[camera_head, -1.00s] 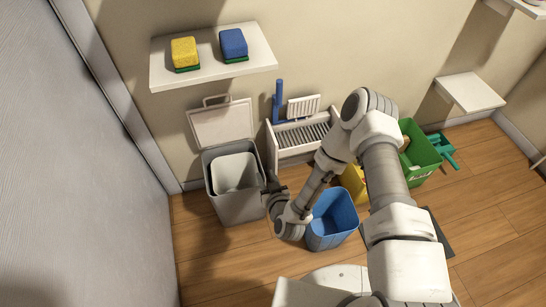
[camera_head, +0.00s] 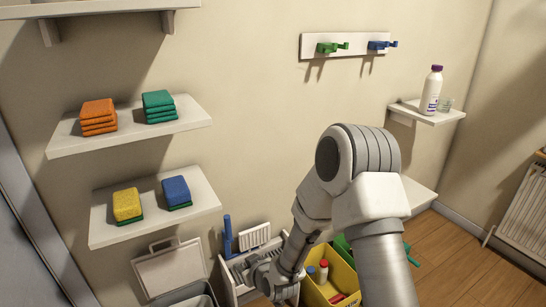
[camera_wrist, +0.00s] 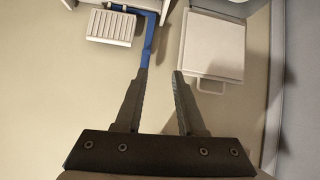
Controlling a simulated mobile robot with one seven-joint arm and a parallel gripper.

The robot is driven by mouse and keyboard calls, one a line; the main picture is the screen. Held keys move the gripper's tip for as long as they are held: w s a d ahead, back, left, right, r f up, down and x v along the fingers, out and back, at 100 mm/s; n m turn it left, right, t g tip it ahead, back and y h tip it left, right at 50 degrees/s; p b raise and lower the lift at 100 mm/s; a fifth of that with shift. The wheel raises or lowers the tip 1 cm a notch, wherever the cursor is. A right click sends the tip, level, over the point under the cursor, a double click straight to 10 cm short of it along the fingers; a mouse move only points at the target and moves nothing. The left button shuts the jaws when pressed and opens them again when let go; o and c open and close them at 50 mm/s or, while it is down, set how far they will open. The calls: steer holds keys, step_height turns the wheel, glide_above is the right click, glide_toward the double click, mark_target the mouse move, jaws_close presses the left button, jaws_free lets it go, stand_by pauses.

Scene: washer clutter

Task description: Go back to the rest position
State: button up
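My gripper (camera_wrist: 159,75) is open in the wrist view, with its two dark fingers apart and nothing seen between them. In the head view my gripper (camera_head: 258,270) shows small and dark at the lower middle, in front of the white rack (camera_head: 228,290). My arm rises to a bent elbow and hides part of the wall and floor. In the wrist view the blue handle (camera_wrist: 148,45) appears beyond the left fingertip, and the open bin lid (camera_wrist: 215,45) lies beyond the right one. I cannot tell how far away they are.
Shelves on the left wall hold orange sponges (camera_head: 98,116), green sponges (camera_head: 158,106), a yellow sponge (camera_head: 127,205) and a blue one (camera_head: 176,191). A yellow box (camera_head: 343,272) stands beside my arm. A white bottle (camera_head: 431,90) stands on the right shelf. Floor shows clear at lower right.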

steer(key=s+d+r+m+g+h, duration=0.1)
steer(key=s+d+r+m+h, duration=0.15)
steer(key=d+r, duration=0.65)
steer(key=s+d+r+m+h, duration=0.15)
steer(key=s+d+r, duration=0.35)
steer(key=r, duration=0.7)
steer(key=s+d+r+m+g+h, duration=0.15)
steer(key=s+d+r, duration=0.3)
steer(key=s, duration=0.55)
steer(key=s+d+r+m+g, duration=0.15)
steer(key=s+d+r, duration=0.3)
steer(key=s, duration=0.55)
step_height(320, 180, up, 22)
steer(key=a+p, duration=0.1)
steer(key=p, duration=2.1)
steer(key=shift+w+r, duration=0.15)
steer(key=shift+w, duration=0.2)
steer(key=shift+f, duration=0.2)
